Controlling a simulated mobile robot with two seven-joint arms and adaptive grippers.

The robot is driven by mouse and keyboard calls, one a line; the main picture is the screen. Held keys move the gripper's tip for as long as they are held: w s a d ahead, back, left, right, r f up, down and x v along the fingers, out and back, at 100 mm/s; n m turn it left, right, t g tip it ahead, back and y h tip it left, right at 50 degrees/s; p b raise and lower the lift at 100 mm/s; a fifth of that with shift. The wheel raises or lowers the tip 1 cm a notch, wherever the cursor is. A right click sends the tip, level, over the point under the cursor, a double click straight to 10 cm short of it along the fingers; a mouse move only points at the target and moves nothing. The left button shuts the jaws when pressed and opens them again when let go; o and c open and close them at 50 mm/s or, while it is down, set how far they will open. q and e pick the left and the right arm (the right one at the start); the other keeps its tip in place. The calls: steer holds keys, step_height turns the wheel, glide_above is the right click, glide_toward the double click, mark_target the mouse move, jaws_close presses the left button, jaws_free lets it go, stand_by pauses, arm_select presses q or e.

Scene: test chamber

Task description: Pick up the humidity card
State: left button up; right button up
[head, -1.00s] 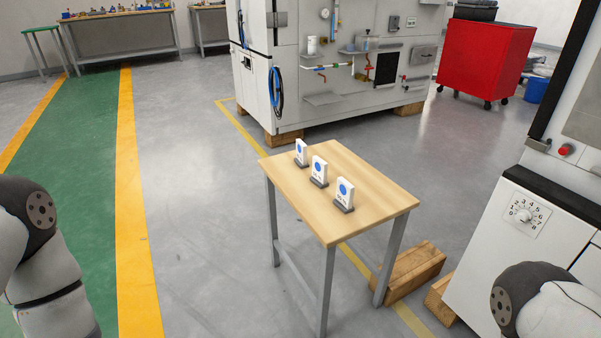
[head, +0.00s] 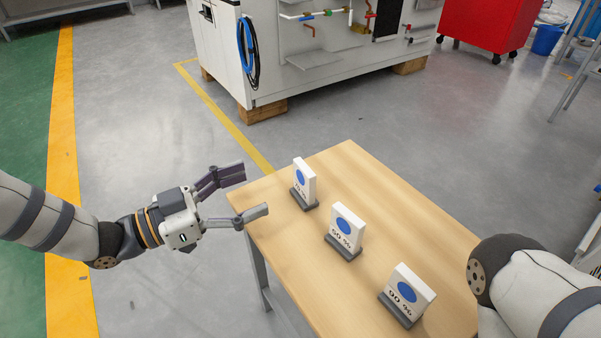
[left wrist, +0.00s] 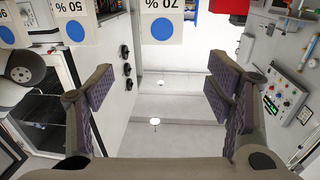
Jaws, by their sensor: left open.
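Three white cards with blue dots stand upright in dark grey holders in a row on the wooden table (head: 367,190). The farthest card (head: 305,178) is nearest my left gripper, and its print reads 70 % upside down in the left wrist view (left wrist: 162,25). The middle card (head: 346,228) reads 50 %, also seen in the left wrist view (left wrist: 76,22). The closest card (head: 408,290) seems to read 90 %. My left gripper (head: 247,193) is open and empty at the table's left edge, fingers pointing at the farthest card, apart from it. My right gripper is out of view.
A white cabinet (head: 290,85) on wooden blocks stands behind the table. A red cart (head: 488,22) and a blue bucket (head: 547,40) are at the back right. Floor left of the table is clear, and the table's far right part is bare.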

mark_target(301, 170)
arm_select(q)
steer(key=b+x, duration=0.1)
steer(key=x, duration=0.8)
steer(key=shift+w+d+f, duration=0.2)
steer(key=shift+w, duration=0.05)
steer(key=c, duration=1.3)
